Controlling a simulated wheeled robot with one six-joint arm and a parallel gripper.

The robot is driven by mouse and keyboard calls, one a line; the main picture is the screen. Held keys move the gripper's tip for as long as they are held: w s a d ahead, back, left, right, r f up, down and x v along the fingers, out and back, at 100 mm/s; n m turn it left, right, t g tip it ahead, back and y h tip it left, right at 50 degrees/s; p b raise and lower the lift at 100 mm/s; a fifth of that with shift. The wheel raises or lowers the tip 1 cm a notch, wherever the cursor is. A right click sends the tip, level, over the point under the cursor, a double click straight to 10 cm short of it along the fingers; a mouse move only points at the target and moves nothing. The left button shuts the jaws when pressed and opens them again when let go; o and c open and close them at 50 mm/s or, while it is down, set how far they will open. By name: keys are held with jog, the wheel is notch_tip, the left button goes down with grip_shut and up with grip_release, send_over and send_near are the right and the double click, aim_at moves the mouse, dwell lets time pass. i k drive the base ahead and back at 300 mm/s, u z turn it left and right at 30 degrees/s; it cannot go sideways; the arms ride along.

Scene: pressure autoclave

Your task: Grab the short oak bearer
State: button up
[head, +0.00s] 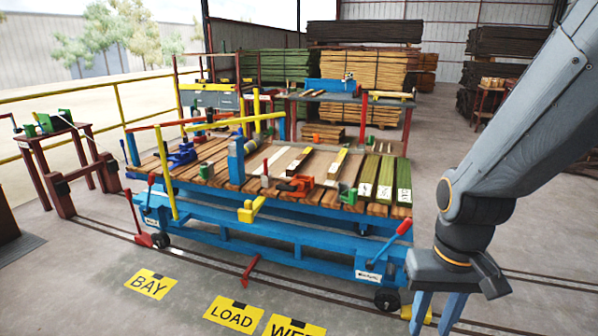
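A blue trolley (310,262) with a deck of wooden boards stands in front of me. Either could be the short oak bearer; I cannot tell which. My gripper (436,308) points down at the lower right, apart from the trolley deck and in front of its right end.
A red-tipped lever (392,243) rises at the trolley's right end. Yellow railings (124,105) run along the left.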

aim_at(298, 163)
jog(key=u, duration=1.25)
jog(key=i, duration=1.25)
jog(key=u, duration=0.3)
jog(key=i, duration=1.05)
jog(key=z, duration=0.95)
jog(key=i, duration=0.75)
jog(key=z, duration=1.3)
jog(key=i, duration=0.3)
jog(key=z, duration=0.15)
